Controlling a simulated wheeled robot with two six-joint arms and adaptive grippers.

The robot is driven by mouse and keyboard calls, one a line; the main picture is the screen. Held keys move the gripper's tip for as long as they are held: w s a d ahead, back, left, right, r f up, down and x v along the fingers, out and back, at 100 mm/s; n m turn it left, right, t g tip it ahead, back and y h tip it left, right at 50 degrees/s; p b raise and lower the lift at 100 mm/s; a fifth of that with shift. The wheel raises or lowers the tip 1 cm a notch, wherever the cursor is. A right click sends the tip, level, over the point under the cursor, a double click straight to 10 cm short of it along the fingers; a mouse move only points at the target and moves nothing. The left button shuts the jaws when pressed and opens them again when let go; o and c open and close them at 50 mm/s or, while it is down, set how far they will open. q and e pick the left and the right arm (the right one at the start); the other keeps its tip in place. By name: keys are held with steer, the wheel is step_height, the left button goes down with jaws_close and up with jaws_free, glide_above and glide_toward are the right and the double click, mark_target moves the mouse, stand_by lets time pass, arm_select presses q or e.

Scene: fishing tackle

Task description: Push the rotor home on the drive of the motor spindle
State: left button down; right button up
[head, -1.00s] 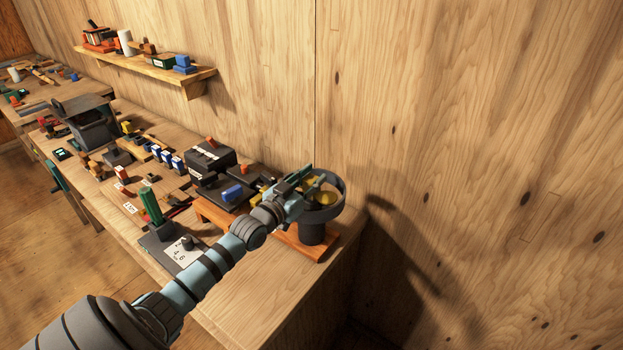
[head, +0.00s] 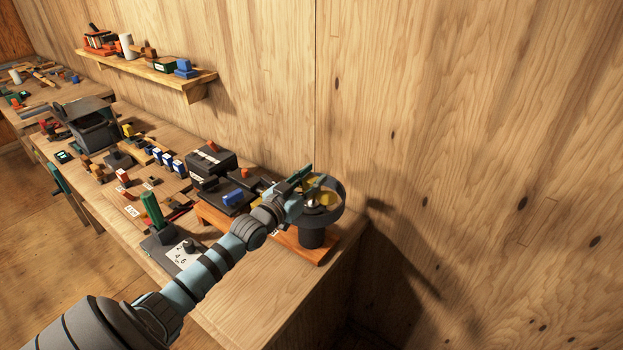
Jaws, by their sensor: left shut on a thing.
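The motor stands at the right end of the bench as a dark round housing (head: 312,238) on an orange-brown board (head: 285,240). A dark grey ring (head: 338,211) surrounds its top. Inside the ring are a gold-yellow part, seemingly the rotor (head: 331,199), and a small silvery piece that may be the spindle end (head: 312,204). My left gripper (head: 307,186) reaches over the near-left side of the ring, shut on what seems to be the rotor. Its fingers hide part of the rotor, and how far it sits on the drive cannot be seen. My right gripper is out of view.
Dark boxes (head: 209,160) and a blue block (head: 233,198) lie left of the motor. A green-handled item (head: 151,210) stands on a dark plate near the front edge. The wooden wall is close behind; the bench's front right corner is clear.

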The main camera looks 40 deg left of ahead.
mark_target(311, 179)
arm_select(q)
steer(key=shift+f+b, duration=1.05)
stand_by(0.4)
steer(key=c, duration=1.2)
jaws_free()
step_height(311, 179, up, 10)
steer(key=shift+r, duration=0.1)
